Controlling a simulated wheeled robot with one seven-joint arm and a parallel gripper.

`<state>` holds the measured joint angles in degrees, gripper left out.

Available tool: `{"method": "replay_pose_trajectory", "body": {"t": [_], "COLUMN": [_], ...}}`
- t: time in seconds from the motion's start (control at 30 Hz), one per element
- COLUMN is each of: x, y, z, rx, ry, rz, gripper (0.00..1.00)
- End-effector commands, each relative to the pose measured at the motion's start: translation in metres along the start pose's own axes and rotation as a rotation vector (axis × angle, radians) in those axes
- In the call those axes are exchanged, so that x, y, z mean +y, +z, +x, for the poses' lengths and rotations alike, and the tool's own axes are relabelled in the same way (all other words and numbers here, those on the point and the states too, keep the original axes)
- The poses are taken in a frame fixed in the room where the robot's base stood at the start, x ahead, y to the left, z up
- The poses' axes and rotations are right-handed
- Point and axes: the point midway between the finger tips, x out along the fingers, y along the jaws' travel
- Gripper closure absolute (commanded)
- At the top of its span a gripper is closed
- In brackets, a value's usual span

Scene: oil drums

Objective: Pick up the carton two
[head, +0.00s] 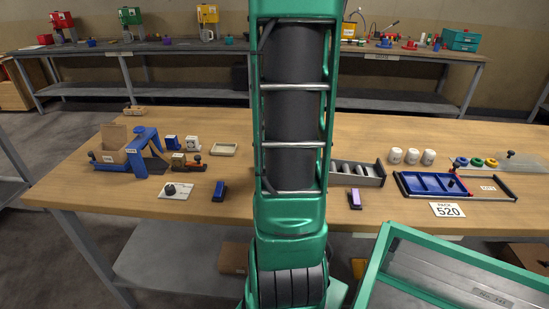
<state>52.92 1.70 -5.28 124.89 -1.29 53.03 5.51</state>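I cannot tell for sure which thing is carton two, because the small labels are too small to read. My green arm rises through the middle of the head view and hides the table's centre. My gripper is not in view.
The near wooden table (75,190) also bears a grey tray (360,175), white rolls (412,156) and a blue compartment tray (437,184). A green-framed case (385,250) stands at the front right. A rear bench (175,46) runs along the wall.

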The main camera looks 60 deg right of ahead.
Motion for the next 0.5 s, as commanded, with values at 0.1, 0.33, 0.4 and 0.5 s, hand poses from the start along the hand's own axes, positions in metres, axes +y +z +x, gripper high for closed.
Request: {"method": "replay_pose_trajectory", "body": {"t": [0.1,0.33,0.4,0.5], "x": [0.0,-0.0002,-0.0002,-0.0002], "y": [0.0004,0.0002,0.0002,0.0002], "z": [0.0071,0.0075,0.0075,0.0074], "rx": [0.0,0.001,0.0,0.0], "ry": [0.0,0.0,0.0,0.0], "rz": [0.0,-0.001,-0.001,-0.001], "gripper": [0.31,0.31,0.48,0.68]}}
